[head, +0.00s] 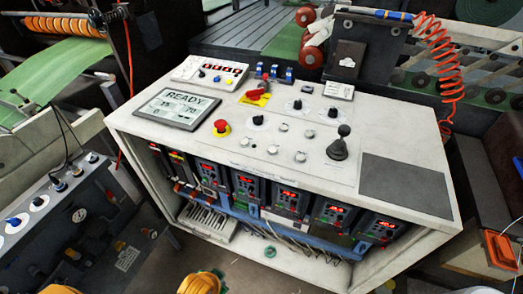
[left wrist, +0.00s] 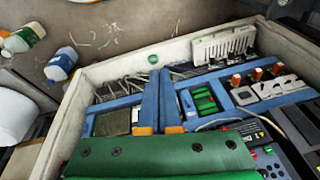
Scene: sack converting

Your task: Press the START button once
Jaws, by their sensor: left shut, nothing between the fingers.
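The white control console (head: 230,170) fills the middle of the head view. Its screen (head: 178,108) reads READY with 15 and 70 below. Several small round pale buttons (head: 284,127) and black knobs lie on the panel. I cannot read which one is START. In the left wrist view my left gripper (left wrist: 159,74) is shut and empty, its two blue fingers side by side in front of the green palm, over the console's open cabinet. No gripper shows in the head view.
A black lever (head: 339,146) stands up at the panel's right. A small white box (head: 210,72) with coloured buttons is at its back left. Electronic modules (head: 248,190) fill the front. Bottles (left wrist: 24,38) lie on the floor. A dark flat area (head: 405,185) at the right is clear.

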